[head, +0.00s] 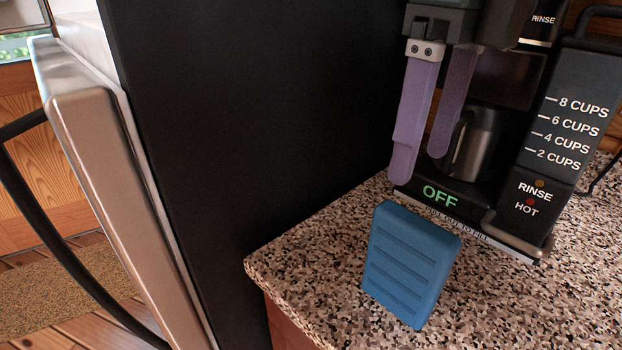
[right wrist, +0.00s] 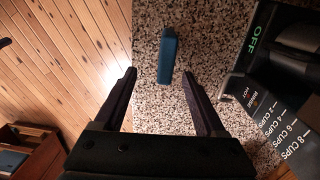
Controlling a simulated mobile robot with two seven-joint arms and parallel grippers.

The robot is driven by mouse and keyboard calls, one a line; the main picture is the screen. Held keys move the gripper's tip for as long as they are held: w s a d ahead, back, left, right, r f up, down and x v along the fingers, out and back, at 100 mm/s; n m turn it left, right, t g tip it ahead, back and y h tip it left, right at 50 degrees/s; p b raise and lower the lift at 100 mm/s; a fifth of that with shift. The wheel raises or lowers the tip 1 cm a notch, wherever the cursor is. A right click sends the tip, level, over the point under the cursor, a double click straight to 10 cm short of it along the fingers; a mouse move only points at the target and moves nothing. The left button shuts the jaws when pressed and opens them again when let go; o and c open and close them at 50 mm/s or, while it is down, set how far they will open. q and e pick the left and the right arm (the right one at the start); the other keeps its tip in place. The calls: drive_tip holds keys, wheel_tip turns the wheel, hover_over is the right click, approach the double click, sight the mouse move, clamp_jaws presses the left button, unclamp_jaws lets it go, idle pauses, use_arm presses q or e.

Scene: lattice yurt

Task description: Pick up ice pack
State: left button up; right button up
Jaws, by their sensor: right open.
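The ice pack (head: 411,264) is a blue ridged block standing upright, a little tilted in the picture, on the speckled countertop in front of the coffee maker. In the right wrist view the ice pack (right wrist: 167,55) shows as a narrow blue shape beyond the fingertips, between their lines. My right gripper (head: 418,168) has two purple fingers spread apart, pointing down, above and behind the ice pack in the head view. It also shows in the right wrist view (right wrist: 160,76), open and empty, apart from the ice pack. My left gripper is not in view.
A coffee maker (head: 574,115) with a metal pot (head: 476,145) stands close behind the ice pack and the right gripper. A tall dark appliance with a steel door (head: 110,180) borders the counter on the left. The speckled counter (head: 320,255) ends at a front-left edge.

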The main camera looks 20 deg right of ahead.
hover_over(417, 221)
drive_tip(key=shift+h, duration=0.3)
wheel_tip(417, 221, down, 4)
drive_tip(key=shift+w+d+f+p, duration=0.15)
drive_tip(key=shift+p, duration=0.25)
wheel_tip(417, 221, down, 6)
drive_tip(key=shift+r+p, duration=0.15)
drive_tip(key=shift+p, duration=0.55)
clamp_jaws()
drive_tip(key=shift+r, duration=0.1)
